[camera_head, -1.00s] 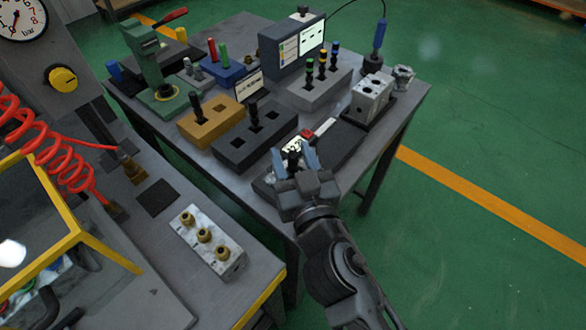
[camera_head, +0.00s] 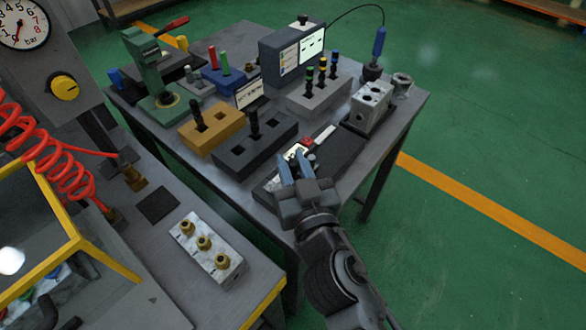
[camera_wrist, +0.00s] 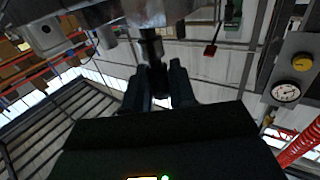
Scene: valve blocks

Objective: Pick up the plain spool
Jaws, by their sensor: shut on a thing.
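My gripper (camera_head: 283,167) is at the near edge of the bench, over the front end of a dark tray (camera_head: 340,158). In the wrist view, my gripper (camera_wrist: 160,78) is shut on a black, stem-like spool (camera_wrist: 152,48) with no coloured band showing; I take it to be the plain spool. Its far end reaches a grey metal shape at the top of the picture; I cannot tell whether they touch. In the head view the fingers hide most of it.
An orange block (camera_head: 212,132) with a black spool stands left of the dark block. A grey rack (camera_head: 318,97) holds several colour-banded spools. A metal valve block (camera_head: 371,105) is at the right. A red-tipped thing (camera_head: 306,139) lies on the tray.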

